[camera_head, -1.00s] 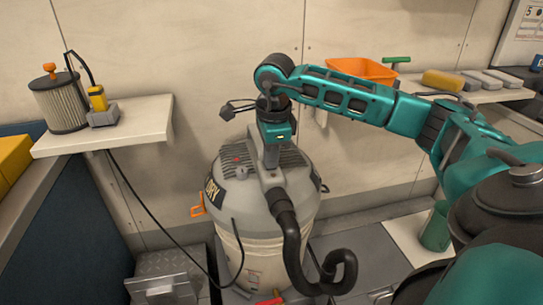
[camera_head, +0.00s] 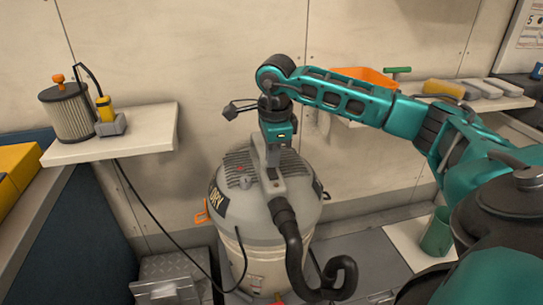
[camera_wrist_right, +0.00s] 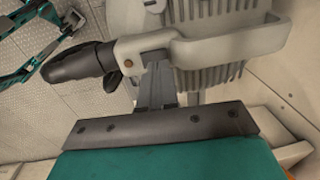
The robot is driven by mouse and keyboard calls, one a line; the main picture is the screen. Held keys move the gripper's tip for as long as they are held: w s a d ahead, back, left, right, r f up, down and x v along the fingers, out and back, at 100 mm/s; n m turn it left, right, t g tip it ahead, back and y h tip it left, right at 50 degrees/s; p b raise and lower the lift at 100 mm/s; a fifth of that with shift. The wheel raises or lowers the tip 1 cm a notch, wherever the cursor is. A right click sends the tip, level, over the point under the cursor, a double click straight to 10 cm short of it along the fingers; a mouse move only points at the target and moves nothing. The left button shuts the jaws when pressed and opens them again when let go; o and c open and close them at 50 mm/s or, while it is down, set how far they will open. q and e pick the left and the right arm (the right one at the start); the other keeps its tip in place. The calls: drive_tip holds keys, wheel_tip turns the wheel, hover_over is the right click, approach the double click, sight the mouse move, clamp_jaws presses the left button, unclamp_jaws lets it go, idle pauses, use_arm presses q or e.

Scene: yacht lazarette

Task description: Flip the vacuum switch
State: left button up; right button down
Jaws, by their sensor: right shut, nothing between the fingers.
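The vacuum (camera_head: 265,235) is a grey drum with a domed, ribbed lid and a black hose, standing upright against the wall. A small dark reddish detail (camera_head: 242,169) shows on its lid; I cannot tell whether it is the switch or how a switch is set. My right gripper (camera_head: 272,160) points down over the lid beside the grey handle (camera_head: 288,190), shut and empty. In the right wrist view the shut fingers (camera_wrist_right: 157,85) are near the handle loop (camera_wrist_right: 235,45) and lid ribs; contact cannot be told.
A left shelf (camera_head: 140,140) holds a filter (camera_head: 68,112) and a yellow tool (camera_head: 105,110), with a cable hanging down. The right shelf (camera_head: 505,103) holds an orange bin (camera_head: 365,76) and several blocks. A green cup (camera_head: 437,235) stands low at the right.

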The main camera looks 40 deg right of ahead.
drive_tip(key=r, duration=0.2)
drive_tip(key=r+p, duration=0.1)
drive_tip(key=shift+s+a, duration=0.15)
drive_tip(key=shift+s, duration=0.1)
wheel_tip(320, 180, up, 4)
wheel_tip(320, 180, up, 5)
hover_over(273, 175)
drive_tip(key=s, duration=0.1)
use_arm(q)
drive_tip(key=shift+s+a+p, duration=0.3)
drive_tip(key=shift+s+a, duration=0.45)
drive_tip(key=shift+a, duration=0.25)
use_arm(e)
drive_tip(key=shift+s+a, duration=0.25)
drive_tip(key=shift+a, duration=0.15)
use_arm(q)
drive_tip(key=shift+y, duration=0.3)
